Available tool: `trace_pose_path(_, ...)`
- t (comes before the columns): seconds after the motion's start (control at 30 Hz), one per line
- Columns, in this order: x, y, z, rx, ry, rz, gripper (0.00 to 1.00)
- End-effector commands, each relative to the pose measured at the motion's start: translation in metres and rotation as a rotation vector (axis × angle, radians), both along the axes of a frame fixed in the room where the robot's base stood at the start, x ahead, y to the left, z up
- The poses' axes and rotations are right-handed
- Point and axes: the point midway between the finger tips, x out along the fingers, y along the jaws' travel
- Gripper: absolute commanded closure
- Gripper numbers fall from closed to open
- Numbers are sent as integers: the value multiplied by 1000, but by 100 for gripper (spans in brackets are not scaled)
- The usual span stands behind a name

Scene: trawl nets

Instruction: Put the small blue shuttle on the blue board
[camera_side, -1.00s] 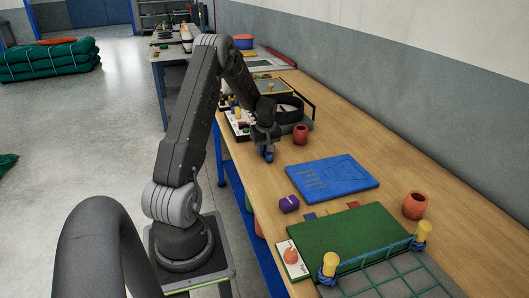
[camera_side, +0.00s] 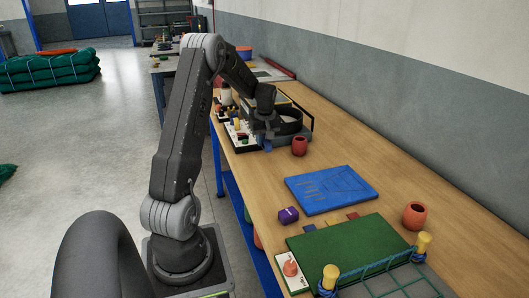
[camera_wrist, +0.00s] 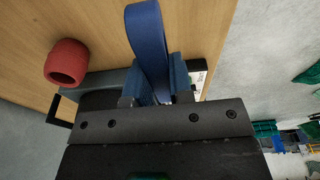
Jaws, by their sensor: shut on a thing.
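The small blue shuttle (camera_wrist: 148,40) is a long dark-blue piece that sticks out past my fingertips in the wrist view. My gripper (camera_wrist: 154,82) is shut on it, with one finger on each side. In the side view my gripper (camera_side: 267,138) hangs at the near edge of the bench, beside the white tray of small parts, and only a bit of blue shows under it. The blue board (camera_side: 332,190) lies flat on the bench, nearer the camera and to the right of my gripper. Its top is bare except for thin marked lines.
A red pot (camera_side: 300,146) stands close to the right of my gripper, and it also shows in the wrist view (camera_wrist: 67,62). A green mat (camera_side: 345,250) and another red pot (camera_side: 415,215) are nearer the camera.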

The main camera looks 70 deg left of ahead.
Motion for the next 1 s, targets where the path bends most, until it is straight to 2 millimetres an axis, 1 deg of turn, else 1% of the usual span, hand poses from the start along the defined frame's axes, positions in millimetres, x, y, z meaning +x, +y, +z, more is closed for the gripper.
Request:
trace_pose_path(0.07,3,-4,11,2,-1,-3,100)
trace_pose_path(0.17,16,-21,21,0,-1,-11,100)
trace_pose_path(0.27,35,-50,29,-1,-1,-20,100)
trace_pose_path(0.3,42,-62,32,0,-1,-23,100)
trace_pose_path(0.4,56,-91,38,0,0,-27,100)
trace_pose_path(0.5,64,-113,42,0,0,-28,100)
trace_pose_path(0.57,68,-122,43,0,0,-29,100)
trace_pose_path(0.67,77,-134,39,-1,2,-30,100)
trace_pose_path(0.73,87,-142,31,-2,3,-31,100)
trace_pose_path(1.0,132,-179,-4,-1,3,-31,100)
